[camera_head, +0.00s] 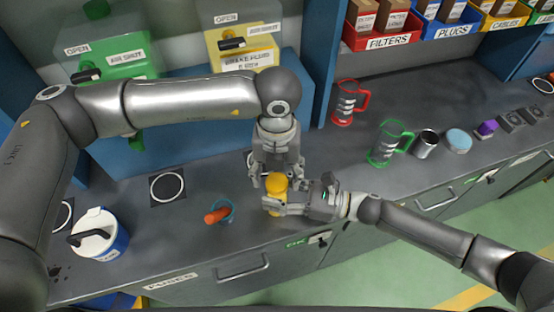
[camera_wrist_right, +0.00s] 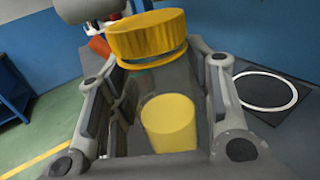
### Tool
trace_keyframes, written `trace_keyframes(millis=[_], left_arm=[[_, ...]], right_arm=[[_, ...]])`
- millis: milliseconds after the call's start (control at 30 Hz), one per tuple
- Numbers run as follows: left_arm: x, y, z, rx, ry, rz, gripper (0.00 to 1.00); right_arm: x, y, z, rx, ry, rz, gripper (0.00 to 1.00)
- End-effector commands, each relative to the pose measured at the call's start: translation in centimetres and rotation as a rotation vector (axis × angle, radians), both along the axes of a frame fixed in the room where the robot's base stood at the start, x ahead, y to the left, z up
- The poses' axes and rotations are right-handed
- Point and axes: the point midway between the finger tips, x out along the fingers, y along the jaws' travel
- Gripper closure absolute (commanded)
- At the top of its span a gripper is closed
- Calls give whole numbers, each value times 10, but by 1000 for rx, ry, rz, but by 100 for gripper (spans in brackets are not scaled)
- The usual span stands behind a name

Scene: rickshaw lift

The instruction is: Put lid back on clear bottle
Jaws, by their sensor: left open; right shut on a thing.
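The clear bottle (camera_wrist_right: 185,82) is between the fingers of my right gripper (camera_head: 284,207), with yellow material visible low inside it. The yellow lid (camera_wrist_right: 148,35) sits at the bottle's mouth in the right wrist view; I cannot tell whether it is fully seated. In the head view the lid (camera_head: 276,184) is seen from above and most of the bottle is hidden. My right gripper is shut on the bottle near the bench's front edge. My left gripper (camera_head: 275,176) points down from above, open, with its fingers around or just beside the lid.
A teal cup (camera_head: 229,212) with an orange item stands left of the bottle. A blue-and-white container (camera_head: 98,234) is farther left. Bench (camera_head: 315,160) between is clear.

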Motion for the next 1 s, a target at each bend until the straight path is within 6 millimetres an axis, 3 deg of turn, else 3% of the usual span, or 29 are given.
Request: trace_keyframes(millis=[200,533,900,1000], left_arm=[[0,0,-20,-1,0,0,40],[0,0,-22,-1,0,-1,40],[0,0,-22,-1,-1,-1,87],[0,0,-22,0,-1,-11,88]], right_arm=[[0,0,0,1,0,0,100],[0,0,0,1,0,0,100],[0,0,0,1,0,0,100],[0,0,0,1,0,0,100]])
